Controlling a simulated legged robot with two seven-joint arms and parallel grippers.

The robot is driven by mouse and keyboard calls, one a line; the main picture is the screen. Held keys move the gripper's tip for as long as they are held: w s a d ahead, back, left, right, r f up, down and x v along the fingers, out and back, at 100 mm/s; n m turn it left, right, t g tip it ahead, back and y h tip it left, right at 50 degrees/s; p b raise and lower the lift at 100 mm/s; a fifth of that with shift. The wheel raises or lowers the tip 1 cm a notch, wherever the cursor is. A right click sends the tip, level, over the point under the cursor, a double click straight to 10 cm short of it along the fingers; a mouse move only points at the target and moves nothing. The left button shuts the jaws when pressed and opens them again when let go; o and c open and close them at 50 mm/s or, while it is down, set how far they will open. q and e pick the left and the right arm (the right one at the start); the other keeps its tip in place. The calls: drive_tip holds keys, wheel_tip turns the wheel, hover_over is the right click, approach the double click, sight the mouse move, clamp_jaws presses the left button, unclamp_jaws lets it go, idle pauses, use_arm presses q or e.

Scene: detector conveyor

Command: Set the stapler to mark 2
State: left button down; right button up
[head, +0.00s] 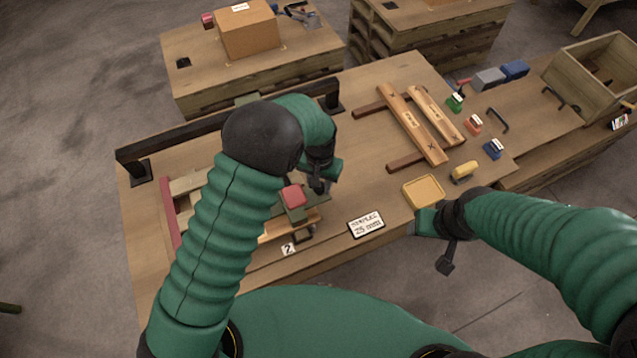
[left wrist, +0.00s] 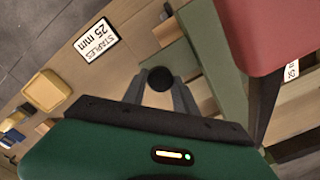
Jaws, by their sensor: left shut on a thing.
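The stapler seems to be the device with a red top (head: 293,196) on a green body, on the bench left of centre in the head view; its red top (left wrist: 285,35) fills the upper right of the left wrist view. My left gripper (head: 318,184) is beside it. In the left wrist view my left fingers (left wrist: 160,92) are shut on a black round knob (left wrist: 160,78); whether it belongs to the stapler is unclear. A card marked 2 (head: 288,249) is at the bench's front edge. My right gripper (head: 424,221) is by the front edge, its jaws unclear.
A sign reading "STAPLES 25 mm" (head: 366,224) lies in front, and a yellow tray (head: 424,191) right of it. Wooden boards (head: 402,112) and small coloured blocks (head: 473,124) are farther right. A dark rail (head: 228,125) runs along the back. The bench centre is mostly clear.

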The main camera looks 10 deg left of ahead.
use_arm(q)
drive_tip(key=shift+s+a, duration=0.1)
drive_tip(key=shift+a, duration=0.1)
drive_tip(key=c, duration=1)
unclamp_jaws()
drive_tip(key=shift+d, duration=0.1)
drive_tip(key=shift+r, duration=0.2)
wheel_tip(320, 180, up, 16)
drive_tip(key=b, duration=0.2)
drive_tip(key=shift+r, duration=0.15)
